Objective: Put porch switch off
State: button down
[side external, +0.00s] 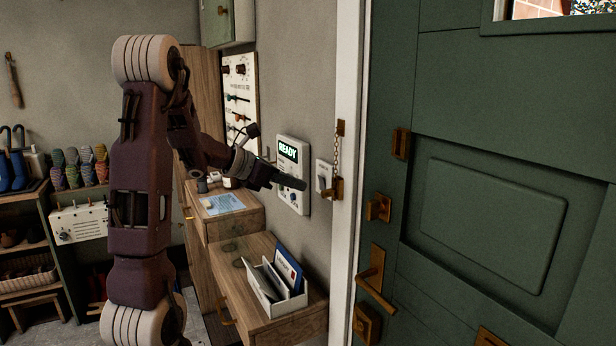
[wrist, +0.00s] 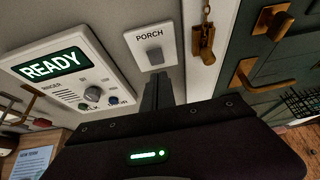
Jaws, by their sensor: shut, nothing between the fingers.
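The porch switch is a white wall plate labelled PORCH with a grey rocker (wrist: 156,56). In the side view its plate (side external: 324,176) is on the wall between the READY panel and the door frame. My gripper (side external: 303,185) is shut and empty, its fingers pointing toward the wall in front of the READY panel's right edge. In the wrist view the shut fingers (wrist: 157,82) reach up to just below the rocker. I cannot tell whether they touch it, nor which way the rocker is set.
The white READY panel (wrist: 84,75) with a knob is left of the switch. A door chain (side external: 338,160) hangs just right of it, beside the green door (side external: 485,220). Below are a wooden cabinet (side external: 262,255) and a letter holder (side external: 275,290).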

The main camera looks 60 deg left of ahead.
aim_at(324, 169)
jog(key=shift+w+r, duration=0.35)
jog(key=shift+w, duration=0.6)
jog(key=shift+w+r, duration=0.3)
jog(key=shift+w, duration=0.6)
jog(key=shift+w+r, duration=0.4)
jog(key=shift+w, duration=0.3)
jog(key=shift+r, duration=0.15)
jog(key=shift+r, duration=0.75)
jog(key=shift+s, duration=0.1)
